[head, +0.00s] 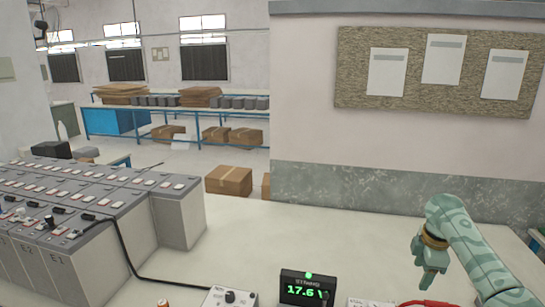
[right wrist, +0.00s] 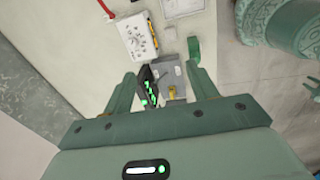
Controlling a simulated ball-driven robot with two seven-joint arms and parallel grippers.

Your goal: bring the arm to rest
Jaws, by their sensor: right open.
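My right arm (head: 468,242) comes in from the lower right of the head view, pale green with darker stripes. Its gripper (head: 428,274) hangs pointing down over the right part of the white table (head: 375,240), apart from the instruments. In the right wrist view the two green fingers of the right gripper (right wrist: 163,72) stand apart with nothing held between them. Beyond them lie the instruments on the table, at some distance. My left gripper is not in the head view.
A meter (head: 307,288) reading 17.6 V stands at the front edge of view; it also shows in the right wrist view (right wrist: 147,86). Left of it is a white box with a black knob (head: 231,297). The table's middle is clear.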

